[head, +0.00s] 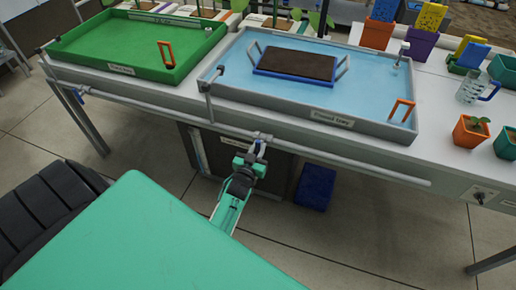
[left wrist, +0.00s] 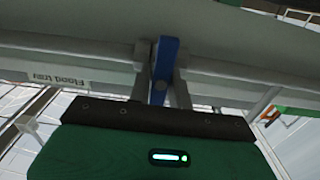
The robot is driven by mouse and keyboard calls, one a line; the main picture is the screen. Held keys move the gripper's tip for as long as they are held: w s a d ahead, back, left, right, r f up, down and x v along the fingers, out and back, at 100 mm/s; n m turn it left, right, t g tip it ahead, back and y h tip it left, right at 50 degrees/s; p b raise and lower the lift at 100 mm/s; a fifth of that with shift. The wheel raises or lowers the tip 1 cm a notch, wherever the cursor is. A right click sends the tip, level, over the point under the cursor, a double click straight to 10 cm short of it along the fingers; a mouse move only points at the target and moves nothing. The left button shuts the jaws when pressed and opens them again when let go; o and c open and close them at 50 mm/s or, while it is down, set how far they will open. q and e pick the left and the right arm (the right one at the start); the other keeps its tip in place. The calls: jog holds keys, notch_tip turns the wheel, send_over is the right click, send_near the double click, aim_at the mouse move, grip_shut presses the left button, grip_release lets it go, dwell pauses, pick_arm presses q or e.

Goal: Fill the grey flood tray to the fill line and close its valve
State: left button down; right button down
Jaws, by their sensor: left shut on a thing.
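The grey flood tray (head: 300,111) stands on the bench and holds light blue water. An orange bracket-shaped marker (head: 403,108) stands in its front right corner; the water level against a fill line is too small to read. The valve (head: 259,138) sits on the pipe below the tray's front edge. My left gripper (head: 257,155) is at this valve. In the left wrist view its two fingers are shut on the blue valve lever (left wrist: 165,67), which points down between them. My right gripper is in no view.
A dark brown slab in a blue carrier with grey handles (head: 296,65) sits in the grey tray. A green tray (head: 110,47) is at left, with another blue lever (head: 82,91) below it. Pots (head: 469,131) and a clear jug (head: 472,88) stand at right. A blue box (head: 316,187) is under the bench.

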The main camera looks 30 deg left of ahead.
pick_arm(q)
jog(key=c, duration=1.4)
grip_release()
jog(key=shift+o, duration=0.2)
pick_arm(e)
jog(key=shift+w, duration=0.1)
pick_arm(q)
jog(key=shift+s, duration=0.1)
